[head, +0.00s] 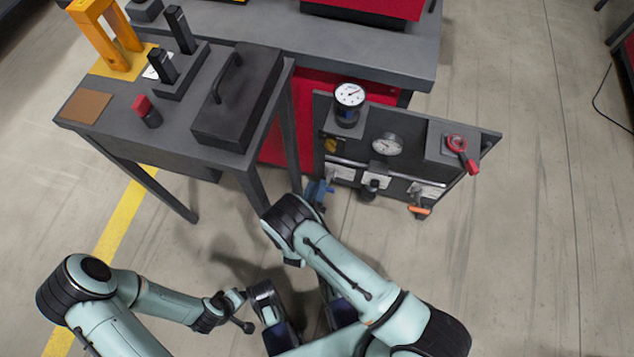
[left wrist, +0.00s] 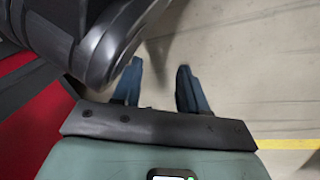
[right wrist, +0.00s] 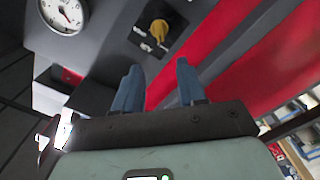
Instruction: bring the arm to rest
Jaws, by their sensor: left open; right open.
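My right gripper (head: 318,192) is in front of the lower left part of the grey panel (head: 470,175). In the right wrist view its two blue fingers (right wrist: 158,82) stand apart with nothing between them. A yellow knob (right wrist: 158,30) and a white dial gauge (right wrist: 65,14) on grey surfaces lie beyond them. My left gripper's blue fingers (left wrist: 160,88) are apart and empty in the left wrist view, above bare floor. A dark rounded part covers the upper left of that view. In the head view the left gripper cannot be made out clearly among my arm links.
A grey table (head: 85,125) at the upper left bears a black box with a handle (head: 240,95), a red-topped part (head: 147,111) and a yellow frame (head: 105,35). The panel carries gauges (head: 387,144) and a red handle (head: 462,150). The floor (head: 550,230) at right is clear.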

